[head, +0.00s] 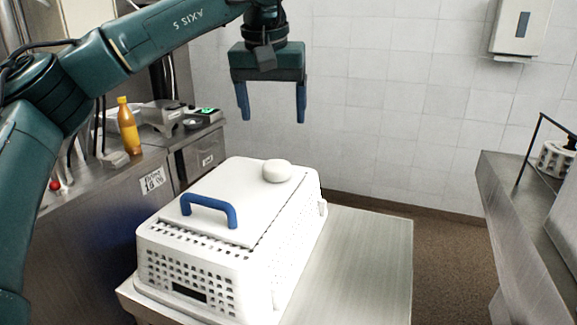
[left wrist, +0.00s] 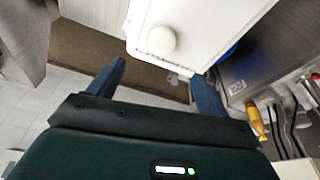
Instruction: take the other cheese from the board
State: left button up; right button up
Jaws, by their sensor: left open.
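One round white cheese (head: 277,171) lies near the far end of a white board (head: 180,222) with a blue handle. The board lies on top of a white perforated basket (head: 262,280). My left gripper (head: 272,119) is open and empty, fingers pointing down, above the cheese and apart from it. In the left wrist view the cheese (left wrist: 161,40) shows on the board beyond the open fingers. My right gripper is not in view.
The basket stands on a steel table (head: 365,265) with bare room on its right. A left counter holds an orange bottle (head: 129,127) and a scale (head: 165,115). Another steel counter (head: 540,215) stands at the right, and a tiled wall is behind.

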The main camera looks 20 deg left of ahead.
aim_at(276, 164)
pick_arm(q)
jog(key=p+x, duration=0.1)
jog(key=x, duration=1.1)
jog(key=shift+a+f, duration=0.1)
jog(key=shift+f, duration=0.3)
jog(key=shift+c, duration=0.4)
jog(key=shift+r, duration=0.1)
jog(key=c, duration=1)
